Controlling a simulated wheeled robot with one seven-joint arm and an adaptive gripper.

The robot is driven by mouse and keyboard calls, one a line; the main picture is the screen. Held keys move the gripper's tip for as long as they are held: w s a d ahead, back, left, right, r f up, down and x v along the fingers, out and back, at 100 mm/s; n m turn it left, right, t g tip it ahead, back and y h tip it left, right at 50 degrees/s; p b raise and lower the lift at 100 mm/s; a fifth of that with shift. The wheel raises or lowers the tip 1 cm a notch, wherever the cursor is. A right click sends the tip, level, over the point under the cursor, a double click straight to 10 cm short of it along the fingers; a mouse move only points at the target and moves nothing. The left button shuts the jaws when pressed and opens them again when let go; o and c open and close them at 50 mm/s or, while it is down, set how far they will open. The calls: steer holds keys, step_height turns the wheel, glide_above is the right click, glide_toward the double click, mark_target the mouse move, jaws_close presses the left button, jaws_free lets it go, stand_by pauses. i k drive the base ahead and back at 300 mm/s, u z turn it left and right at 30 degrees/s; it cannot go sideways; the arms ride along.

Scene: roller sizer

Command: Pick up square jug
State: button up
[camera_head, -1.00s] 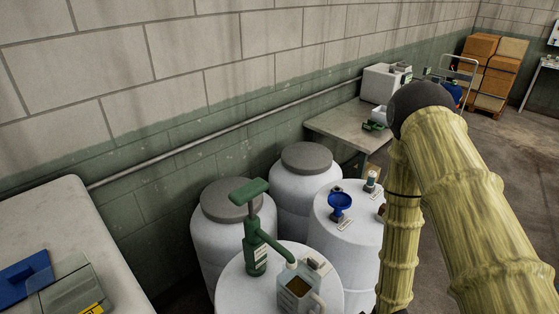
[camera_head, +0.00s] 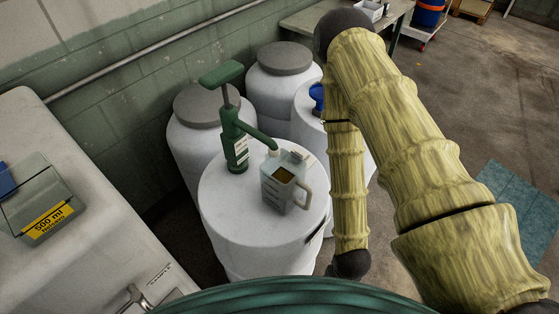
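The square jug (camera_head: 285,182) is a grey, translucent jug with a handle on its right side and a brown patch on its front. It stands upright on top of a white drum (camera_head: 240,215). A green hand pump (camera_head: 233,130) stands on the same drum to its left, and the pump's spout reaches to the jug's top. My arm, in a yellowish ribbed cover, stands to the right of the jug. My gripper is not visible.
Grey-lidded white drums (camera_head: 205,105) stand behind. A blue funnel (camera_head: 317,96) is partly hidden by my arm. A white-topped bench (camera_head: 75,260) at left holds a grey box labelled 500 ml (camera_head: 42,207). Open floor lies at right, with a teal mat (camera_head: 520,205).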

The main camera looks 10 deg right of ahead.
mark_target(290, 188)
steer(key=k, duration=1.65)
steer(key=z, duration=1.15)
steer(key=i, duration=1.15)
steer(key=u, duration=4.9)
